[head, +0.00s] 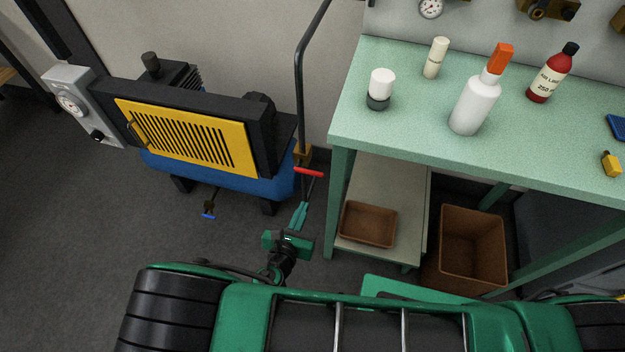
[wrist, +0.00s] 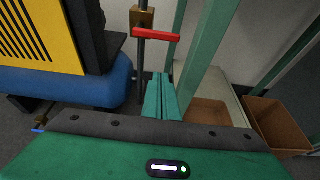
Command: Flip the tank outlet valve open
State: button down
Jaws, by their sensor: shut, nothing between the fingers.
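The tank outlet valve has a red lever handle (head: 309,172) and a brass body (head: 303,154) on a black vertical pipe (head: 299,100), right of the blue tank (head: 215,174). The red lever also shows in the wrist view (wrist: 156,34), lying crosswise to the pipe and pointing right, with the brass body (wrist: 142,18) just above its left end. My gripper (head: 304,206) has green fingers, shut and empty. In the wrist view the fingertips (wrist: 160,78) appear below the lever, with a visible gap. I cannot tell the exact depth between them.
A yellow grille (head: 190,138) covers the compressor above the tank. A small blue-handled valve (head: 208,216) hangs under the tank. The green workbench (head: 350,142), with bottles on top, stands close right of the pipe. Brown bins (head: 368,224) sit below it.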

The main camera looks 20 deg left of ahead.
jog(key=x, duration=1)
jog(key=shift+s+a+r, duration=0.1)
jog(key=shift+s+r, duration=0.05)
jog(key=shift+r, duration=1.9)
